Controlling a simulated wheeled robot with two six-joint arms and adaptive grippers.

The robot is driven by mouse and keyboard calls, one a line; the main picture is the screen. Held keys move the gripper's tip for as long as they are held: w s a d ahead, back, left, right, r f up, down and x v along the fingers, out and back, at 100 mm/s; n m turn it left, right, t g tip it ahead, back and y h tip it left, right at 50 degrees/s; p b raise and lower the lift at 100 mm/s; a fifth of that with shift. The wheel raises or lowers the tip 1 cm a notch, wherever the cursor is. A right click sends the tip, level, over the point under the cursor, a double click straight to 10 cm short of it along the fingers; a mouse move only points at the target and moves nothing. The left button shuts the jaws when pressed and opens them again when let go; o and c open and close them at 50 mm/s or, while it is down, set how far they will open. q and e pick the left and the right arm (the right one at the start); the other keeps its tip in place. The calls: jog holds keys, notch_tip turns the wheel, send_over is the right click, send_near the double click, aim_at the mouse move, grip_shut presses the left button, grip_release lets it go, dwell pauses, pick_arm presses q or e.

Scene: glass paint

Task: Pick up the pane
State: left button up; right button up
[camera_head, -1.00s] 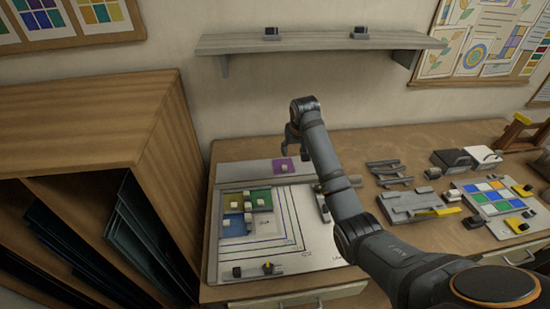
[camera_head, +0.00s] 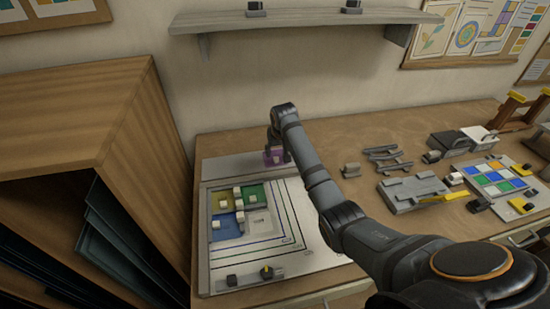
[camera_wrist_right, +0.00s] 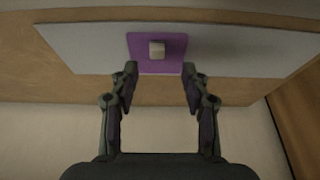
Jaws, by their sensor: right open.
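A purple pane (camera_head: 272,158) lies on the grey strip behind the layout board. In the right wrist view the purple pane (camera_wrist_right: 174,62) is a flat square with a small pale knob (camera_wrist_right: 157,50) at its middle. My right gripper (camera_head: 277,150) is over the pane in the head view. In the right wrist view my right gripper (camera_wrist_right: 160,72) is open, its two fingers apart near the pane's left and right edges, with nothing between them but the view of the pane. The knob lies a little beyond the fingertips. My left gripper is not in view.
The layout board (camera_head: 300,258) holds yellow, green and blue panes in one corner. A wooden cabinet (camera_head: 75,110) stands close on the left. Grey fixtures (camera_head: 410,190) and a colored panel (camera_head: 495,178) lie to the right. A shelf (camera_head: 300,20) hangs above.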

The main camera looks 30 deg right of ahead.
aim_at(276, 159)
jog(key=shift+d+p+x, duration=0.2)
jog(key=shift+p+x, duration=0.45)
jog(key=shift+x, duration=2.25)
jog(key=shift+s, duration=0.15)
grip_shut()
